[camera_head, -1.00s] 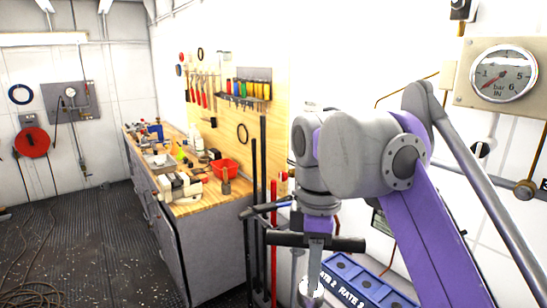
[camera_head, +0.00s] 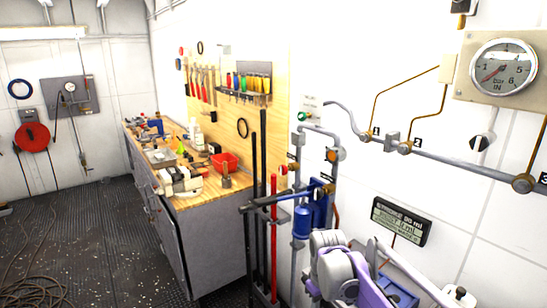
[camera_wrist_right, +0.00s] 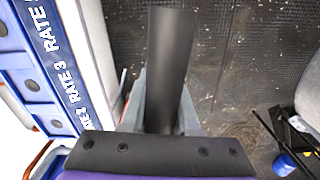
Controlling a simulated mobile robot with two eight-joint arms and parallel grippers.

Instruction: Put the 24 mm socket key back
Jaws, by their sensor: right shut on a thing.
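In the right wrist view my right gripper (camera_wrist_right: 161,112) is shut on a dark grey bar (camera_wrist_right: 172,45). The bar looks like the socket key's shaft, but no size mark can be read on it. It sticks out from between the grey fingers, away from the dark palm, over the dark floor. My left gripper is in neither view.
Tall black and red bars (camera_head: 274,235) stand beside the workbench (camera_head: 205,240). Open floor (camera_head: 85,235) lies at left.

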